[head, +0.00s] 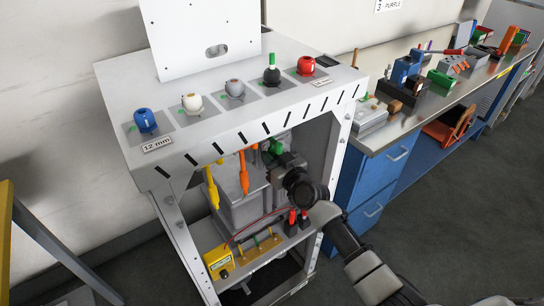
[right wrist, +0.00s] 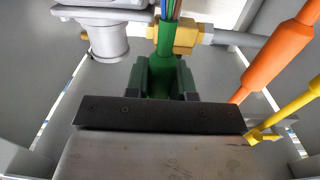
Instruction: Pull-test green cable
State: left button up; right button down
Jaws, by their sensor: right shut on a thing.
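The green cable (head: 277,146) hangs under the top of the grey dispenser frame (head: 115,85), inside its open front. My right gripper (head: 281,160) reaches in from the lower right and is shut on it. In the right wrist view the green cable (right wrist: 166,42) runs up from between the jaws, with thin coloured wires at its top. Its lower part is hidden by the jaws and the dark gripper body. My left gripper is not in view.
An orange cable (head: 243,172) and a yellow cable (head: 212,188) hang to the left of the green one. Coloured knobs sit on the frame's top. A blue workbench (head: 372,185) with tools stands at right.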

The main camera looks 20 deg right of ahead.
jog(key=shift+s+f, duration=0.2)
jog(key=shift+f, duration=0.45)
jog(key=shift+r, duration=0.15)
jog(key=c, duration=1.1)
grip_release()
jog(key=shift+w, duration=0.1)
jog(key=shift+c, duration=0.2)
jog(key=o, duration=1.1)
jog(key=shift+r, duration=0.35)
jog(key=shift+o, duration=0.2)
jog(key=p+v, duration=0.3)
jog(key=v, duration=0.7)
